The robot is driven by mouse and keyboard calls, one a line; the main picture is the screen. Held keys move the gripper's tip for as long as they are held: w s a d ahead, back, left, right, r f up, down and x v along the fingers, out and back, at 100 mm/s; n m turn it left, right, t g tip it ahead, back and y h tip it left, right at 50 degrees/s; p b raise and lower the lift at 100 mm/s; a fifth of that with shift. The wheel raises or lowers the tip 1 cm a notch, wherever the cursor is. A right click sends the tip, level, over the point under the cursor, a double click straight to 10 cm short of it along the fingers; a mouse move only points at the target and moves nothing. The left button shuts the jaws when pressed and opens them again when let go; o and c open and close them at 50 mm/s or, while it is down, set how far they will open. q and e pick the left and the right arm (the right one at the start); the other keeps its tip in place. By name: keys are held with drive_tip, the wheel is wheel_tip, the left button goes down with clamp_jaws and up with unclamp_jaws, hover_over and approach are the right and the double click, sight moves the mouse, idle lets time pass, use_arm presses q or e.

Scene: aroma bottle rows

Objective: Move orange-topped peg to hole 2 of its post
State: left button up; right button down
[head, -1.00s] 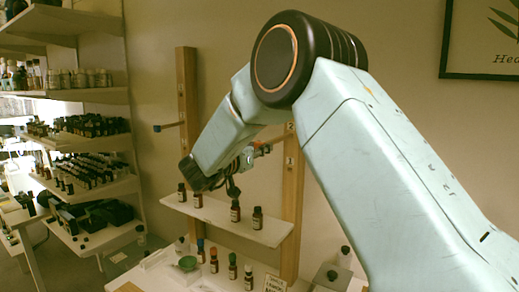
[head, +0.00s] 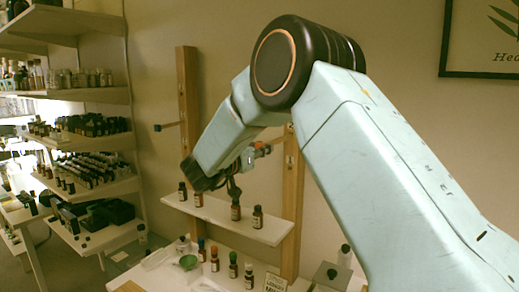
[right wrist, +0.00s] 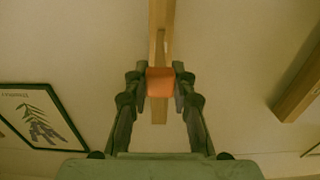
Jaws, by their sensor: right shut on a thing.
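My right gripper (right wrist: 160,88) is shut on the orange-topped peg (right wrist: 160,82), with a finger on each side of its orange end. In the head view the peg's orange top (head: 258,145) shows small beside my right forearm, left of the right wooden post (head: 291,215). The post (right wrist: 162,20) stands behind the peg in the right wrist view. The peg's far end is hidden there, so I cannot tell whether it is in a hole. My left gripper is not in view.
A white shelf board (head: 225,216) with several small brown bottles spans between the right post and the left post (head: 187,95). A dark-ended peg (head: 158,127) sticks out of the left post.

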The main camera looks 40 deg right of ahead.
sight(276, 141)
drive_tip(key=shift+w+d+f, duration=0.15)
drive_tip(key=shift+w+d, duration=0.2)
drive_tip(key=shift+s+d, duration=0.1)
drive_tip(key=shift+d, duration=0.25)
drive_tip(key=shift+w+d, duration=0.2)
drive_tip(key=shift+d, duration=0.2)
